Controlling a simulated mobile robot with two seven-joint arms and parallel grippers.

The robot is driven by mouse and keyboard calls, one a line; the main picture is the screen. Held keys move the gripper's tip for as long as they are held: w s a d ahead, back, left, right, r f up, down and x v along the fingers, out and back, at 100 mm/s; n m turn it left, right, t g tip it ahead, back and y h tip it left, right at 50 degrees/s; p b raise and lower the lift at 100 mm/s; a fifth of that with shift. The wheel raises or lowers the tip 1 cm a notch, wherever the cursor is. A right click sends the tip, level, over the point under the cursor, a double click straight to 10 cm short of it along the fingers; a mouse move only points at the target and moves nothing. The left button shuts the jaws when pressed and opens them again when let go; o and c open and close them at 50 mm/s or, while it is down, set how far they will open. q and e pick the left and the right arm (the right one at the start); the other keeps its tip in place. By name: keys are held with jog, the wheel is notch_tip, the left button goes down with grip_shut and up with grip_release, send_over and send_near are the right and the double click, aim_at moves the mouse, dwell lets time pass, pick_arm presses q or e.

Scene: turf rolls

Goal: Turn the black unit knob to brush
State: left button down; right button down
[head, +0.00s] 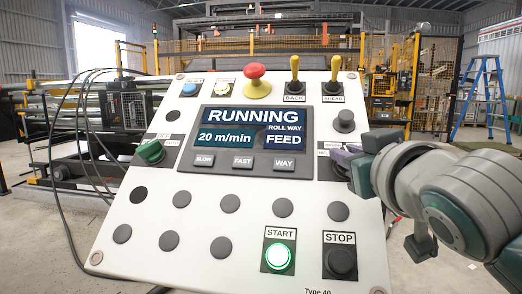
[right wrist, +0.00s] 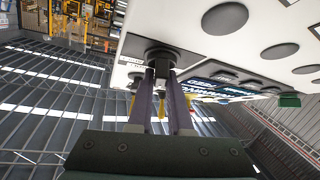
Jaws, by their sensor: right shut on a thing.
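The control panel (head: 199,250) is a tilted white board with a screen, knobs and buttons. My right gripper (head: 345,156) reaches in from the right to the panel's right edge, beside the screen. Its purple fingers, seen in the right wrist view (right wrist: 162,80), are closed around the black unit knob (right wrist: 160,53). In the head view the gripper covers this knob and most of its label plate (head: 325,166), so I cannot read its setting. My left gripper is not in view.
A green knob (head: 150,151) is on the panel's left. A dark round knob (head: 345,121) stands just above my right gripper. The screen (head: 250,130) reads RUNNING, ROLL WAY, 20 m/min, FEED. The START button (head: 279,256) glows green; the STOP button (head: 341,262) is dark.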

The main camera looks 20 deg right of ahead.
jog(key=shift+f, duration=0.5)
jog(key=c, duration=0.9)
grip_release()
jog(key=shift+o, duration=0.3)
jog(key=shift+s+r, duration=0.1)
jog(key=shift+r, duration=0.1)
jog(key=shift+s+a+r, duration=0.15)
jog(key=shift+s, duration=0.3)
jog(key=f+p+v, duration=0.1)
jog(key=v, duration=0.8)
jog(key=shift+r+p, duration=0.3)
jog(key=shift+r, duration=0.15)
